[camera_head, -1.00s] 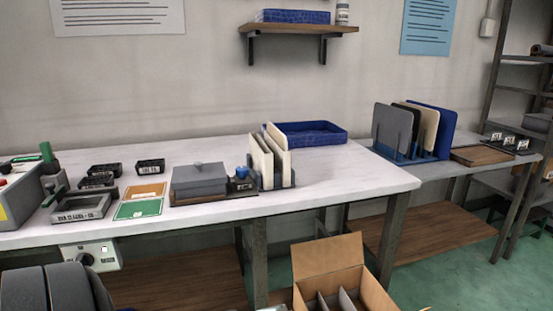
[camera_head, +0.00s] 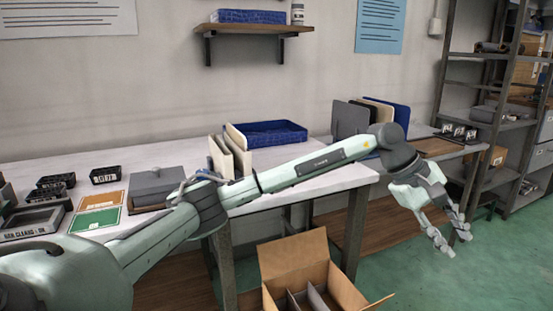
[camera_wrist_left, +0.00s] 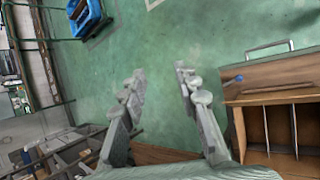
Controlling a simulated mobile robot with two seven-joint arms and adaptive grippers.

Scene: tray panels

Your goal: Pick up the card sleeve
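I cannot pick out a card sleeve for certain in either view. A flat orange-framed card (camera_head: 102,200) and a green card (camera_head: 97,220) lie on the white table, left of a grey lidded box. My left arm reaches across the head view from the left. Its gripper (camera_head: 453,246) hangs past the table's right end, above the green floor, far from the cards. Its two fingers are apart, with nothing between them; the left wrist view shows the open fingers (camera_wrist_left: 161,75) over bare floor. My right gripper is not in view.
The white table (camera_head: 335,185) holds a blue tray (camera_head: 265,133), upright cream panels (camera_head: 238,155), the grey box (camera_head: 155,184) and small black trays (camera_head: 50,192). More panels (camera_head: 350,119) stand on the side table. An open divided carton (camera_head: 295,262) sits below. Shelves stand right.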

